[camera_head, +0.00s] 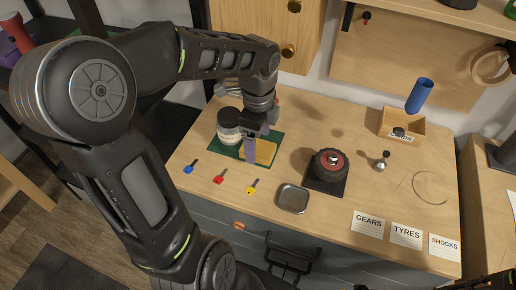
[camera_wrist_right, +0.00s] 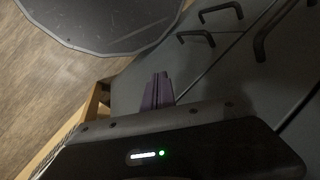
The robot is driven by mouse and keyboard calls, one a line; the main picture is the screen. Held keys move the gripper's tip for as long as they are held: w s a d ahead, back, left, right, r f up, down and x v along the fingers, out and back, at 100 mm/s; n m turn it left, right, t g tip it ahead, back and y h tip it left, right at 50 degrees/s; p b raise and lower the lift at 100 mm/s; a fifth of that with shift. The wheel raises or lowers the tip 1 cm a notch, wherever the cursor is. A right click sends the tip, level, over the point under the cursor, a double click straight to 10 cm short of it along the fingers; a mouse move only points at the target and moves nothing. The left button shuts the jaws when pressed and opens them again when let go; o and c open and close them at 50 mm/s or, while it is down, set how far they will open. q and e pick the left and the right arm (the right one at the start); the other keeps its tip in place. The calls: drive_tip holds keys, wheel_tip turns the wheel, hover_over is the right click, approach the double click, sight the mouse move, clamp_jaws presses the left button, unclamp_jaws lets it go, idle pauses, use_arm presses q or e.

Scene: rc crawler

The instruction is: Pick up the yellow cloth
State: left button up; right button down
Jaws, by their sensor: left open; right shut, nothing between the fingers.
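The yellow cloth (camera_head: 265,151) lies flat on a green mat (camera_head: 230,153) at the left of the workbench. My left gripper (camera_head: 252,151) points down over the cloth's left part, with a purple finger beside it. It is open; whether the finger touches the cloth I cannot tell, and the gripper hides part of the cloth. My right gripper (camera_wrist_right: 157,90) is shut and empty in the right wrist view, away from the cloth, in front of grey cabinet fronts.
A white-labelled jar (camera_head: 229,126) stands close left of my left gripper. Blue (camera_head: 188,169), red (camera_head: 219,179) and yellow (camera_head: 251,189) keys lie in front. A metal tray (camera_head: 293,199) and a black-and-red wheel (camera_head: 328,165) stand to the right. Bench space between the wheel and labels is clear.

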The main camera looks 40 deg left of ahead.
sight(258, 147)
use_arm(q)
wheel_tip(258, 147, down, 2)
drive_tip(key=shift+c, duration=0.6)
drive_tip(key=c, duration=1.3)
drive_tip(key=shift+r, duration=0.1)
wheel_tip(258, 147, up, 10)
drive_tip(key=shift+f, duration=0.1)
idle(0.4)
